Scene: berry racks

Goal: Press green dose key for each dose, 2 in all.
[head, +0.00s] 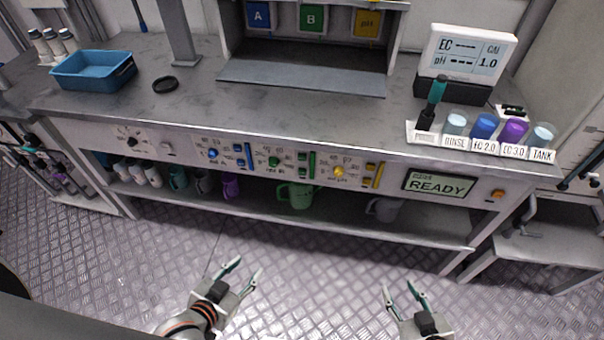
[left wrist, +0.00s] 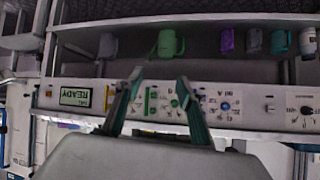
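The green dose section of the front panel has a green knob (head: 274,161), small green keys (head: 302,157) and a green vertical bar (head: 312,165); the labels are too small to read. The same green section shows upside down between the fingers in the left wrist view (left wrist: 151,103). A display (head: 438,186) on the panel's right reads READY. My left gripper (head: 243,270) is open and empty, in front of and below the panel, apart from it. My right gripper (head: 399,288) is open and empty, lower right, also away from the panel.
A blue section (head: 213,154) lies left of the green one, a yellow section (head: 339,171) right of it. An orange button (head: 498,194) is beside the display. A lower shelf (head: 345,216) holds mugs and a green jug (head: 297,195). Open floor lies before the bench.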

